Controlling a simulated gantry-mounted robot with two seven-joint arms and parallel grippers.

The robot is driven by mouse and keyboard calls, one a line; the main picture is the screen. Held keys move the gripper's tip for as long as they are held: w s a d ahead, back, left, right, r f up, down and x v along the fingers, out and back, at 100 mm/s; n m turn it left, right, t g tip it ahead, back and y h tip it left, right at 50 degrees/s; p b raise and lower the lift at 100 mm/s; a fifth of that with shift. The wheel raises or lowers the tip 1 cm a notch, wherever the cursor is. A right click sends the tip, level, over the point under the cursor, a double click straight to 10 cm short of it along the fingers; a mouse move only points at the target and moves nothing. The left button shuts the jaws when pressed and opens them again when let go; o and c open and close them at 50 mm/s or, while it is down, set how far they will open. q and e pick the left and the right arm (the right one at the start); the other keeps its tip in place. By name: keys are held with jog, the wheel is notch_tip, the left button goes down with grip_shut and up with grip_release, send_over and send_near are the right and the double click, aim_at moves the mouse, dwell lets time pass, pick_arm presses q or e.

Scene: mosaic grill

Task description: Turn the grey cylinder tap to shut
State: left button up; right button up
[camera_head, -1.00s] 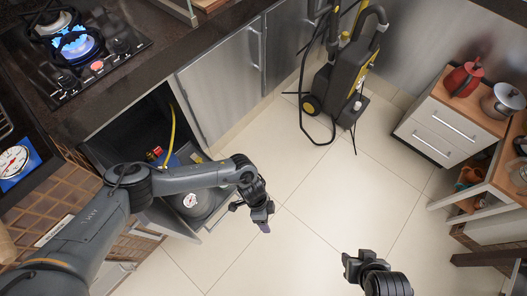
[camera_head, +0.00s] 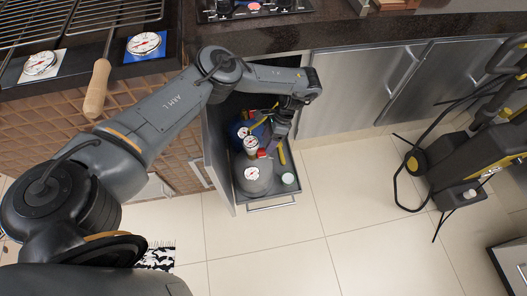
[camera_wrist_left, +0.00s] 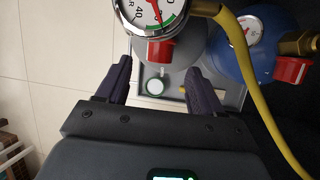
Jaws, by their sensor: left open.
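The grey cylinder (camera_head: 262,183) stands on a pulled-out drawer (camera_head: 286,196) of the low cabinet. A round gauge (camera_wrist_left: 150,14) and a red tap (camera_wrist_left: 160,51) are on top of it in the left wrist view. My left gripper (camera_wrist_left: 160,86) is open, with one finger on each side of the line to this tap; the tap lies just beyond the fingertips, and nothing shows in its grasp. My right gripper is out of view.
A blue cylinder (camera_wrist_left: 262,50) with its own gauge and red tap (camera_wrist_left: 292,71) stands close beside the grey one. A yellow hose (camera_wrist_left: 252,92) runs past my gripper's right side. The cabinet door (camera_head: 218,160) stands open at the left. The floor in front is clear.

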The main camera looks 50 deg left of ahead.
aim_at(263, 149)
pick_arm(q)
jog(key=b+x, duration=0.2)
jog(key=x, duration=0.4)
jog(key=shift+b, duration=0.4)
jog(key=shift+c, duration=0.2)
jog(key=c, duration=1)
jog(key=shift+a+g+h+p, duration=0.1)
jog(key=shift+g+h+p, duration=0.2)
jog(key=shift+h+p, duration=0.1)
jog(key=shift+w+f+h+b, duration=0.1)
jog(key=shift+f+h+b, duration=0.15)
jog(key=shift+h+b, duration=0.25)
jog(key=shift+a+r+m+g, duration=0.1)
jog(key=shift+m+g, duration=0.2)
jog(key=shift+h+b, duration=0.3)
jog(key=shift+r, duration=0.1)
